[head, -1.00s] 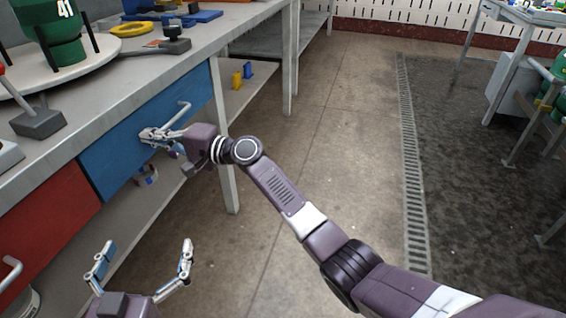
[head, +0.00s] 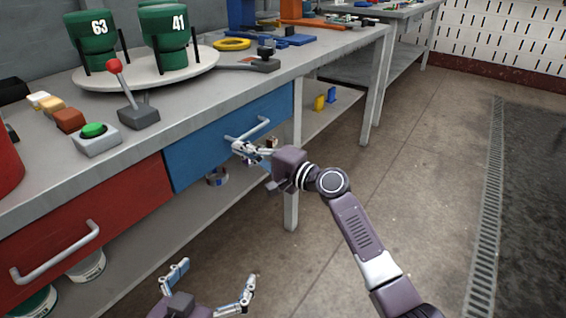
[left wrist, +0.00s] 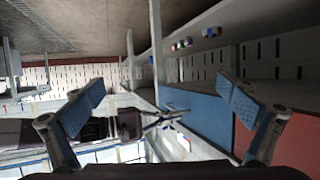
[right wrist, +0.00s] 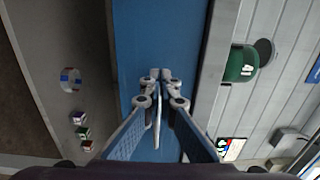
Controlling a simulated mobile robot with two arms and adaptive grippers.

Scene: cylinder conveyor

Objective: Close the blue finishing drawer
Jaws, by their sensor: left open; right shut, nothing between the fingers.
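The blue drawer (head: 215,148) is under the bench top, and its front looks about level with the red drawer front beside it. Its grey bar handle (head: 262,128) faces the aisle. My right gripper (head: 240,146) is shut and empty at the drawer front, by the near, lower end of the handle. In the right wrist view the closed fingertips (right wrist: 160,76) point at the blue front (right wrist: 160,30), with the handle (right wrist: 157,125) alongside; I cannot tell whether they touch. My left gripper (head: 214,276) is open and empty, low in front of the bench.
A red drawer (head: 90,225) with a handle is to the left. On the bench top are a red-knobbed lever (head: 138,115), a green button (head: 95,132) and a turntable (head: 150,80) with green containers. A bench leg (head: 291,190) stands near my right arm. The floor aisle is clear.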

